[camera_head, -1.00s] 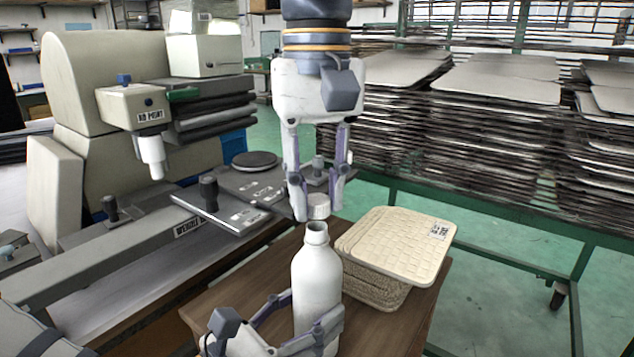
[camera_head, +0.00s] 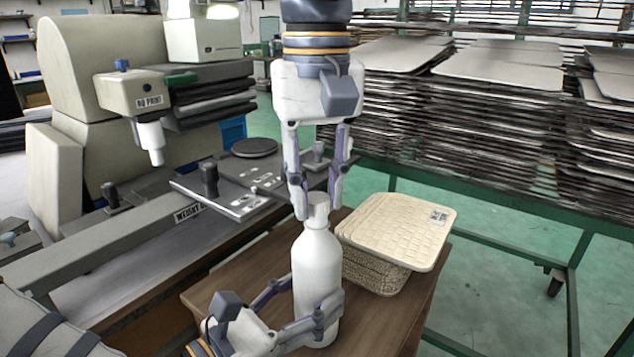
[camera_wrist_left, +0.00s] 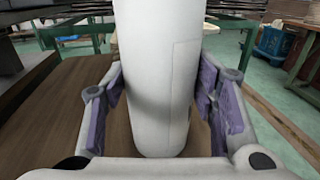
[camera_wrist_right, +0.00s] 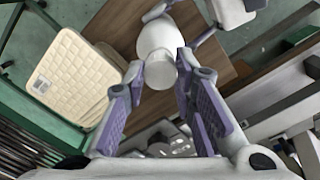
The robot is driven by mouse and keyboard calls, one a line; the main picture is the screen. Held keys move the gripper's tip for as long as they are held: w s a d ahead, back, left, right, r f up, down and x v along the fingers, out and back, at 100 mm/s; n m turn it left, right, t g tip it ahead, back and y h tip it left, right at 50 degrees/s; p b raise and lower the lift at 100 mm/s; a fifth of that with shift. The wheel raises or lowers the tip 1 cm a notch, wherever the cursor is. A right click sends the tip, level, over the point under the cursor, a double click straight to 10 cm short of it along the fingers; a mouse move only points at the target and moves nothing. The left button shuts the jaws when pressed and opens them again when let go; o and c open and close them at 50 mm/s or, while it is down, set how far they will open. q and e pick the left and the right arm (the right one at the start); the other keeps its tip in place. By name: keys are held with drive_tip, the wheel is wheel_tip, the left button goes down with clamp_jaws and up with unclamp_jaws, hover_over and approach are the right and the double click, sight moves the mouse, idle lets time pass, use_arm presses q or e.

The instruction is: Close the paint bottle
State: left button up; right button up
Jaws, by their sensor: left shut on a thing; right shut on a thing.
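The white paint bottle (camera_head: 316,265) stands upright on the brown wooden table. My left gripper (camera_head: 318,312) is shut around its lower body; the bottle also fills the middle of the left wrist view (camera_wrist_left: 158,80). The white cap (camera_head: 318,199) is between the fingertips of my right gripper (camera_head: 318,205), which points straight down. The cap sits at the bottle's mouth, in line with the neck. In the right wrist view the cap (camera_wrist_right: 159,74) is between the purple finger pads, with the bottle's shoulder (camera_wrist_right: 158,38) beyond it. Whether the threads are engaged is hidden.
A stack of cream woven panels (camera_head: 395,232) lies on the table (camera_head: 250,290) just right of the bottle. A large beige printing machine (camera_head: 85,90) stands at the left. Racks of grey trays (camera_head: 490,110) fill the right background.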

drive_tip(key=shift+f, duration=0.55)
drive_tip(key=m, duration=0.5)
drive_tip(key=shift+m, duration=0.4)
drive_tip(key=m, duration=0.7)
drive_tip(key=o, duration=0.7)
drive_tip(key=shift+r, duration=2.25)
drive_tip(key=shift+c, duration=0.5)
